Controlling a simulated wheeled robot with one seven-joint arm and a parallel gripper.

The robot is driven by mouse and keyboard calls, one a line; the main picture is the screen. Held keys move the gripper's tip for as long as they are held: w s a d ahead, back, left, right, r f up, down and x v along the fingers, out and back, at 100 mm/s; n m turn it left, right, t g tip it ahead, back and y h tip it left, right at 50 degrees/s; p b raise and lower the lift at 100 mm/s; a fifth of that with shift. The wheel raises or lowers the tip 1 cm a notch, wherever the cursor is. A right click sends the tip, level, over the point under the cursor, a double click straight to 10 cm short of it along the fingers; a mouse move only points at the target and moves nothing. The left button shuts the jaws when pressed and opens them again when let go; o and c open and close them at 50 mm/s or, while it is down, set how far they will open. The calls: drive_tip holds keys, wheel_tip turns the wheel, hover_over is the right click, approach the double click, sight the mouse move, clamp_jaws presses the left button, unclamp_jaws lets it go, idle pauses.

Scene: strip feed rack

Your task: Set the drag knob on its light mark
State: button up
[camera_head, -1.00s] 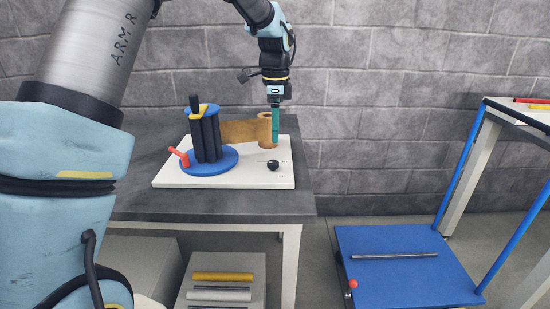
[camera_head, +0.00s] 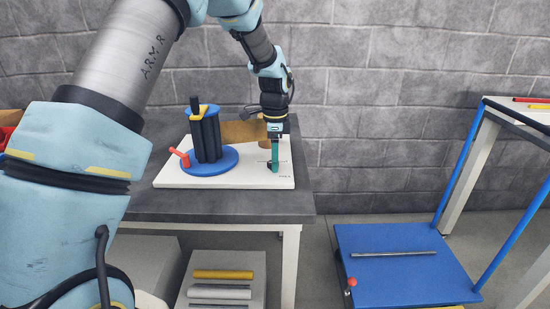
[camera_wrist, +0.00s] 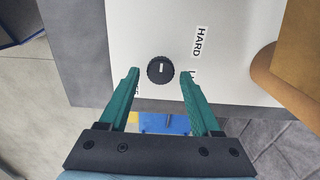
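The drag knob (camera_wrist: 160,70) is a black, ridged disc with a white pointer line, set on the white board (camera_wrist: 170,22). In the wrist view its line runs nearly up and down in the picture. A label reading HARD (camera_wrist: 200,42) lies to its right. Two more labels are partly hidden behind the fingers, and I cannot read them fully. My gripper (camera_wrist: 160,80) is open, with its green fingers on either side of the knob and apart from it. In the head view my gripper (camera_head: 275,162) is above the knob and largely hides it.
A blue feed stand (camera_head: 208,138) with black rollers and a red handle (camera_head: 180,157) stands on the board to the left. A brown strip (camera_head: 240,132) runs from it to a brown roll (camera_head: 264,145) behind my gripper. A blue cart (camera_head: 400,265) stands right of the table.

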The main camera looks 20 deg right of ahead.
clamp_jaws()
idle(0.6)
drive_tip(key=n+p, duration=0.1)
drive_tip(key=n, duration=0.4)
drive_tip(key=shift+w+n, duration=0.15)
drive_tip(key=shift+n, duration=0.25)
drive_tip(key=n, duration=0.6)
drive_tip(key=shift+w+p, duration=0.15)
drive_tip(key=shift+p, duration=0.25)
drive_tip(key=shift+o, duration=0.7)
unclamp_jaws()
drive_tip(key=shift+r, duration=0.1)
